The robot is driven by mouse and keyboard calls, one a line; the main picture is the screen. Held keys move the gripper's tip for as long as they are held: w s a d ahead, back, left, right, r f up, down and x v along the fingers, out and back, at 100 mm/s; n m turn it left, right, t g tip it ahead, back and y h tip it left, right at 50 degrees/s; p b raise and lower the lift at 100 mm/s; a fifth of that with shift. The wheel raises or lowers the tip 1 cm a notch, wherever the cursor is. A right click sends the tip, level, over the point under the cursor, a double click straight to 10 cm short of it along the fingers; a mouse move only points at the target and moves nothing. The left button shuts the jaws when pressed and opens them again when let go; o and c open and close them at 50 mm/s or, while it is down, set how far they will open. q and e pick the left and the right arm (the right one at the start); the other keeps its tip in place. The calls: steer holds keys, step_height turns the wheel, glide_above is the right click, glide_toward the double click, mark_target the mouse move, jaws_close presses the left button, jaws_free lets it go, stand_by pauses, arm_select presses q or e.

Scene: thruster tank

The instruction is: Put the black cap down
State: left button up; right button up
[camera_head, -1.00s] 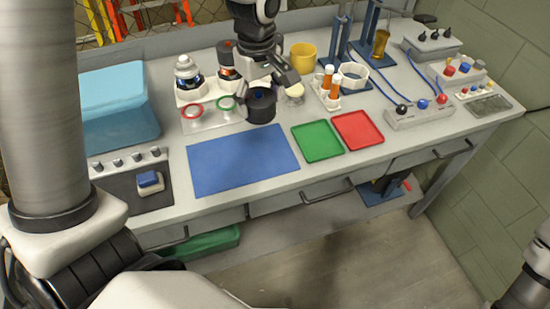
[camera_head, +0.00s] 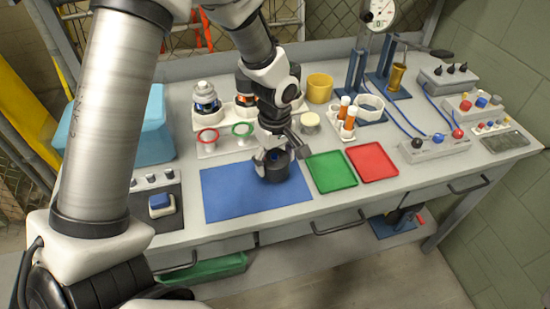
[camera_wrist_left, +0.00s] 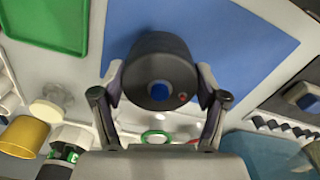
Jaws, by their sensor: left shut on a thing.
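My left gripper (camera_head: 273,158) is shut on the black cap (camera_head: 274,171), a short round dark piece with a blue centre. The cap is over the right part of the blue mat (camera_head: 230,194), low over it or touching it; I cannot tell which. In the left wrist view the cap (camera_wrist_left: 158,48) sits between the two fingers of the gripper (camera_wrist_left: 159,85), with blue mat (camera_wrist_left: 235,45) behind it. My right gripper is not in view.
A green tray (camera_head: 331,171) and a red tray (camera_head: 373,162) lie right of the mat. Red and green rings (camera_head: 208,136) on stands and a yellow cup (camera_head: 319,88) are behind. A switch panel (camera_head: 160,204) is at left. The mat's left part is clear.

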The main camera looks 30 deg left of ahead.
mark_target(275, 156)
arm_select(q)
steer(key=shift+f, duration=0.3)
steer(key=o, duration=1.1)
steer(key=shift+c, duration=0.2)
steer(key=shift+r, duration=0.1)
step_height(275, 156, up, 13)
